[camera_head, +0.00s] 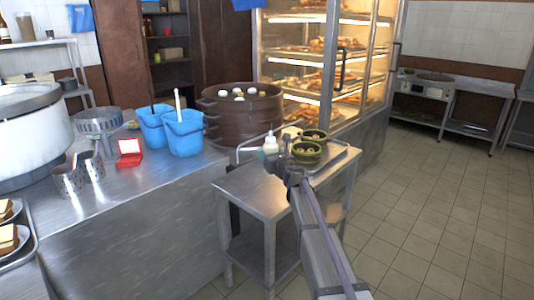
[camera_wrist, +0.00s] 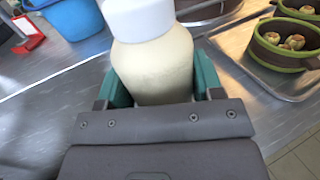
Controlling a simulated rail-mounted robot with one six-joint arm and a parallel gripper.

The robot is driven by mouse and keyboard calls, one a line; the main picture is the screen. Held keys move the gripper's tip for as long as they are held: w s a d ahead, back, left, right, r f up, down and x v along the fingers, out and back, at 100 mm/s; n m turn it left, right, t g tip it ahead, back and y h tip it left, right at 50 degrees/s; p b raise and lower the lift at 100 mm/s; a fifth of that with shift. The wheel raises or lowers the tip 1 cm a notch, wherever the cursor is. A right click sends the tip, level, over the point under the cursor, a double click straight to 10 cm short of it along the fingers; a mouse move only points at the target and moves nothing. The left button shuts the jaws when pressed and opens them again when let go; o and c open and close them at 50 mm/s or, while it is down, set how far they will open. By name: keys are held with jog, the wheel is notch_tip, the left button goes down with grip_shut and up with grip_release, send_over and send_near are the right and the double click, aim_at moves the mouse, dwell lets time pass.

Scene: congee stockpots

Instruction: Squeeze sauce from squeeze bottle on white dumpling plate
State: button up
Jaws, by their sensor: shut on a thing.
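My gripper (camera_wrist: 160,80) is shut on a squeeze bottle (camera_wrist: 150,55) with a cream body and white top. The teal jaws are on both sides of the bottle in the wrist view. In the head view the bottle (camera_head: 270,145) is upright at the small steel table, beside the tray. Its tip is cut off in the wrist view. Two green-rimmed brown dumpling bowls (camera_head: 306,153) are on the metal tray (camera_head: 341,158), right of the bottle. They also show at the wrist view's upper right (camera_wrist: 285,45). I cannot make out a white dumpling plate.
A large brown steamer pot (camera_head: 240,118) with several white buns stands behind the bottle. Blue buckets (camera_head: 184,138), a red box (camera_head: 129,152) and metal cups (camera_head: 68,181) are on the left counter. A glass food cabinet (camera_head: 340,75) stands behind. Floor at right is clear.

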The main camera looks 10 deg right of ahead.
notch_tip(320, 180, up, 22)
jog(key=p, duration=2.2)
